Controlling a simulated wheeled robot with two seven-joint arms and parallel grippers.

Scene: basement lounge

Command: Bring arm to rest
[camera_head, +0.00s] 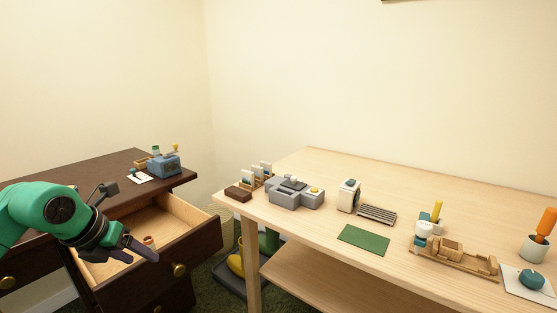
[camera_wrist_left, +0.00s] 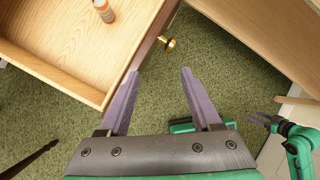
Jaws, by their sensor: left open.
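My left gripper (camera_head: 138,250) is open and empty, above the front part of an open wooden drawer (camera_head: 178,221) in the dark cabinet. In the left wrist view its two purple fingers (camera_wrist_left: 160,75) stand apart, with green carpet and the drawer's front edge below and nothing between them. A small orange-brown bottle with a pale cap (camera_wrist_left: 104,10) lies inside the drawer, apart from the fingers. A green arm with a small gripper (camera_wrist_left: 262,119), seemingly my right one, shows at the right of the left wrist view, too small to judge its jaws.
The dark cabinet top (camera_head: 110,172) bears a blue box (camera_head: 164,166) and small items. A light wooden table (camera_head: 310,245) holds grey trays (camera_head: 297,194), a green mat (camera_head: 363,240) and a wooden organizer (camera_head: 455,262). Yellow and green boots (camera_head: 236,263) stand on a floor tray between them.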

